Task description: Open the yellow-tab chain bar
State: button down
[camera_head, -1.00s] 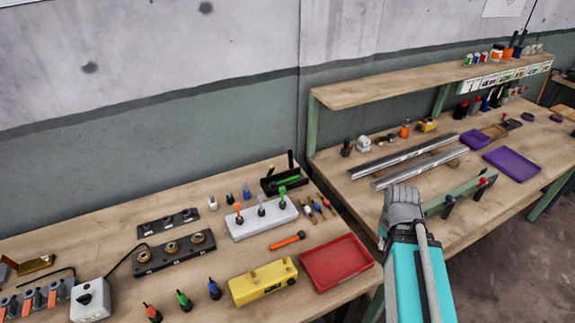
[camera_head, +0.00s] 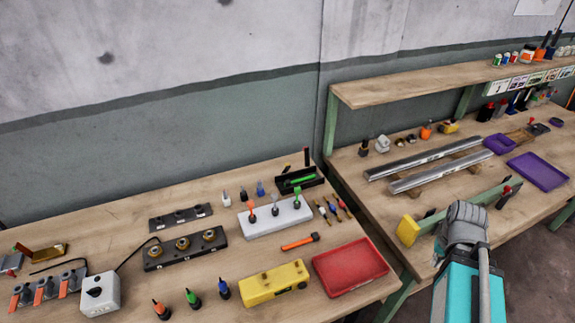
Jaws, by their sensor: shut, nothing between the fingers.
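On the right bench's front edge, a yellow block or tab (camera_head: 408,230) stands at the left end of a long green bar (camera_head: 437,218). Dark handles (camera_head: 505,193), one with a red top, show along this bar. I cannot tell whether this is the chain bar the task names. My gripper (camera_head: 467,222) is grey, at the end of my teal arm, in front of the green bar and right of the yellow tab. It is seen from behind and covers part of the bar. It is shut and holds nothing; its fingertips are hard to make out.
Two silver rails (camera_head: 440,172) lie behind the bar, with a purple tray (camera_head: 537,171) to their right. The left bench holds a red tray (camera_head: 350,267), a yellow case (camera_head: 272,282) and several small tools. A shelf (camera_head: 420,88) overhangs the right bench.

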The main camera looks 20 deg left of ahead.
aim_at(288, 167)
jog(key=u, duration=0.05)
jog(key=k, duration=0.9)
jog(key=u, duration=1.15)
jog(key=i, duration=1)
